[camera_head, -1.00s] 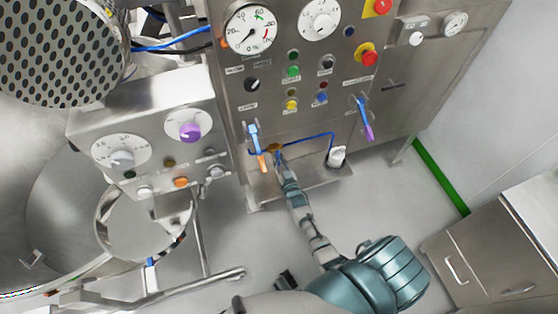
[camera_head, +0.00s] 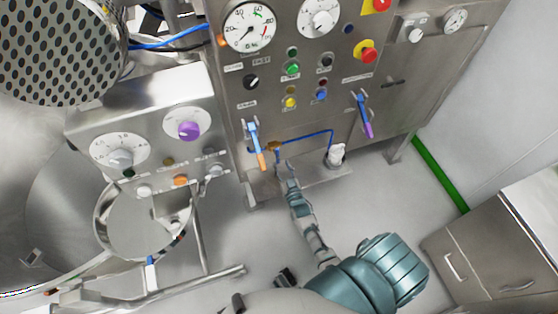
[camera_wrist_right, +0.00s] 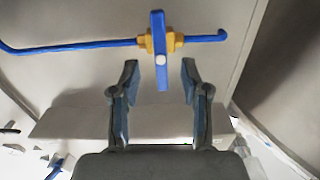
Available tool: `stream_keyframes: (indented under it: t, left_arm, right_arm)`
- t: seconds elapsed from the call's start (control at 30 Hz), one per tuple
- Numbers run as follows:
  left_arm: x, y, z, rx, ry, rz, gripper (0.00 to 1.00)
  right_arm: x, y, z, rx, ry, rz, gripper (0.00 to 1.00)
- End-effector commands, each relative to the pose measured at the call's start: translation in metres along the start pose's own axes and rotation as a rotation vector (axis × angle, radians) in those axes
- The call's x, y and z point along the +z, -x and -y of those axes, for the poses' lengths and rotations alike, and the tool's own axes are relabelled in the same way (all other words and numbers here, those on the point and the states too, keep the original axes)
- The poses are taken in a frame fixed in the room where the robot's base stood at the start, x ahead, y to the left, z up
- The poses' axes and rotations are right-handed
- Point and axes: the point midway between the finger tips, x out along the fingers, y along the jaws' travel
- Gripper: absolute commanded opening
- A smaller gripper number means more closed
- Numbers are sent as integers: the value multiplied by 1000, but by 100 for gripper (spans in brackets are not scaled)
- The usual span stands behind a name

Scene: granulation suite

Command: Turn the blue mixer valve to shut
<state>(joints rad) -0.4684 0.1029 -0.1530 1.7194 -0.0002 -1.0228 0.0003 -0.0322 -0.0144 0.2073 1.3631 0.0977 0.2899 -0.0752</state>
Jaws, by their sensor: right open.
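The blue mixer valve (camera_wrist_right: 161,78) shows in the right wrist view as a blue bar handle with a pale pivot on a brass-yellow body. The handle stands crosswise to its blue pipe (camera_wrist_right: 80,46). In the head view the small brass valve body (camera_head: 272,147) is low on the steel cabinet. My right gripper (camera_wrist_right: 160,68) is open. In the wrist view the handle's lower end appears between its fingertips, with gaps on both sides; I cannot tell the depth. In the head view the right gripper (camera_head: 291,170) is just below and right of the valve. My left gripper is not in view.
A blue handle with an orange end (camera_head: 254,143) is just left of the valve. Another with a purple end (camera_head: 364,115) is to the right. A white fitting (camera_head: 336,154) ends the pipe. A knob panel (camera_head: 150,140) stands left.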

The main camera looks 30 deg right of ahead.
Motion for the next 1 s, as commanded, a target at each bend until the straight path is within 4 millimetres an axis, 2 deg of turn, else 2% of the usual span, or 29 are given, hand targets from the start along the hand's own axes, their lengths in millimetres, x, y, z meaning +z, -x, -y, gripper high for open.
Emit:
stream_keyframes:
  t: [0.03, 0.2, 0.4, 1.0]
  left_arm:
    - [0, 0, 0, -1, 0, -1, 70]
    - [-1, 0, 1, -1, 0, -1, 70]
    - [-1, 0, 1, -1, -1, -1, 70]
    - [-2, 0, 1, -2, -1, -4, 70]
  right_arm:
    - [2, 13, 0, 0, 0, 3, 46]
    - [2, 48, 0, 0, 0, 4, 46]
    - [2, 71, 0, -1, 0, 4, 46]
    - [2, 74, 0, -1, 0, 4, 46]
